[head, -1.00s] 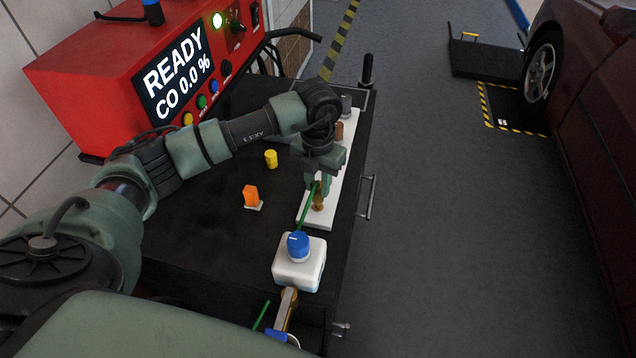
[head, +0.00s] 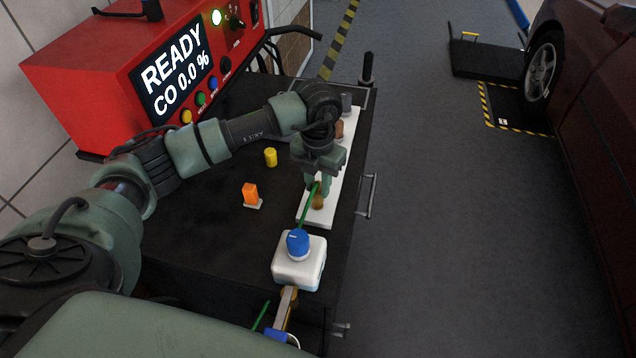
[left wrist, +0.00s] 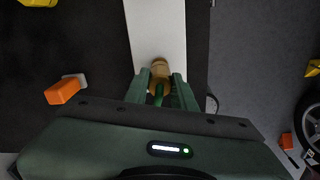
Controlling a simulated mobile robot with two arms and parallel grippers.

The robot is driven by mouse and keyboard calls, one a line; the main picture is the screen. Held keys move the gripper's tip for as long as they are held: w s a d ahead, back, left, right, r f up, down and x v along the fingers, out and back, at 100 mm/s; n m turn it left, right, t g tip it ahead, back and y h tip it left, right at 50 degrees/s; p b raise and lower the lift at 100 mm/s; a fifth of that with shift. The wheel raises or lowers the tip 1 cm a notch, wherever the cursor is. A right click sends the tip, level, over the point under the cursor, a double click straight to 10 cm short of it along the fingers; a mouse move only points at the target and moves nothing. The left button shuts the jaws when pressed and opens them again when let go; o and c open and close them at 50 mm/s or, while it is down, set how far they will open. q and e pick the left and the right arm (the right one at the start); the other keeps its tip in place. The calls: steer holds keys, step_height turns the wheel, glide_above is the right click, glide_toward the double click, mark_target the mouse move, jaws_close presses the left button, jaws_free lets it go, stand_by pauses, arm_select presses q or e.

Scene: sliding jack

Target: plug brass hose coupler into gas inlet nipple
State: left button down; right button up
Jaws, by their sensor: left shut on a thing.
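My left gripper (head: 318,187) points down over the near end of a white board on the black cart top. It is shut on the brass hose coupler (head: 317,202), which has a green hose at it. In the left wrist view the fingers (left wrist: 161,88) stand either side of the brass coupler (left wrist: 160,67), over the white board. I cannot tell whether the coupler touches the board. A brass fitting (head: 289,296) shows at the near side of a white box with a blue knob; I cannot tell whether it is the gas inlet nipple. My right gripper is not in view.
The white box (head: 287,274) stands close in front of the board (head: 313,222). An orange block (head: 250,193) and yellow cylinder (head: 270,157) are to the left. A red analyser (head: 95,75) stands behind. Brown and grey pieces stand farther along the board.

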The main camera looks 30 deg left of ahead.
mark_target(318, 185)
arm_select(q)
steer(key=shift+f+b, duration=0.85)
steer(key=shift+f, duration=0.25)
steer(key=c, duration=1.1)
jaws_free()
step_height(318, 185, up, 8)
steer(key=shift+f+b, duration=0.1)
steer(key=shift+b, duration=0.6)
